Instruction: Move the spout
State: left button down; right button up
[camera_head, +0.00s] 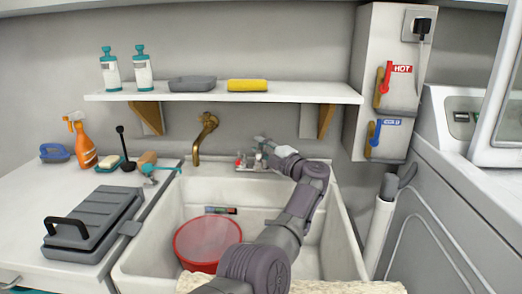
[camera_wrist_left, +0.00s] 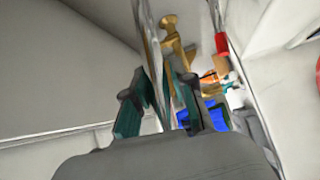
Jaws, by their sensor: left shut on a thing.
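My left gripper (camera_head: 260,150) is at the back of the sink, beside a small silver tap fitting (camera_head: 245,161) with red on it. In the left wrist view its teal fingers (camera_wrist_left: 160,100) are closed on a thin shiny silver bar (camera_wrist_left: 148,45), which looks like the tap's spout. Its far end is cut off by the frame. A curved brass spout (camera_head: 204,130) on the wall stands to the left, apart from the gripper. It also shows in the left wrist view (camera_wrist_left: 173,35). My right gripper is not in view.
The white sink (camera_head: 165,225) holds a red round tub (camera_head: 205,243). Several cleaning items stand on the left counter.

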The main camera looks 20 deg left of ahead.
pick_arm(q)
jog(key=shift+d, duration=0.1)
dwell(0.3)
jog(key=c, duration=0.9)
grip_release()
jog(key=shift+c, duration=0.2)
jog(key=v, duration=0.7)
jog(key=shift+d, duration=0.25)
